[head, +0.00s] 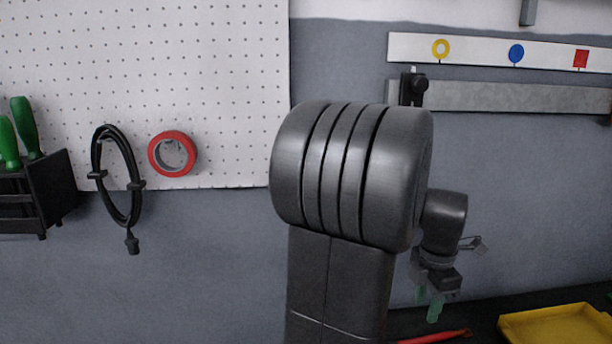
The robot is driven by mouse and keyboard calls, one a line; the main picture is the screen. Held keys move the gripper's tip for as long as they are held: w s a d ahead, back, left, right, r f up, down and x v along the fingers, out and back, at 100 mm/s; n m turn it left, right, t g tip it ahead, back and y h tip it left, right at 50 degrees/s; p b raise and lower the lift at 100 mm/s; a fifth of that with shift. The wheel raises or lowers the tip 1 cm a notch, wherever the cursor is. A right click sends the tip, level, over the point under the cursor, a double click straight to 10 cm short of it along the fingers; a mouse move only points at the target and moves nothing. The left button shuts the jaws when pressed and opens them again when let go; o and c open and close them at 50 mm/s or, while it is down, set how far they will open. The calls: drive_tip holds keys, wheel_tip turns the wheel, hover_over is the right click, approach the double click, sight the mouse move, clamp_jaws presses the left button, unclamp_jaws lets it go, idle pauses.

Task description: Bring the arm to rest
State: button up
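My arm fills the middle of the head view, with its large dark grey joint in front of the wall. My gripper (429,303) hangs down to the right of it, small and partly shaded, above the dark bench at the lower right. Its two greenish fingers point down and appear a little apart. I see nothing held between them. The rest of my arm behind the large joint is hidden.
A red-handled tool (435,337) and a yellow tray (556,326) lie on the bench below and right of my gripper. Red tape (172,153), a coiled black cable (103,182) and a black holder (37,195) with green-handled tools hang left. A marked strip (480,52) is on the wall.

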sight(418, 339)
wheel_tip(418, 339, down, 10)
drive_tip(key=shift+r, duration=0.1)
drive_tip(key=shift+w+r+p, duration=0.1)
drive_tip(key=shift+r+p, duration=0.3)
drive_tip(key=shift+r, duration=0.7)
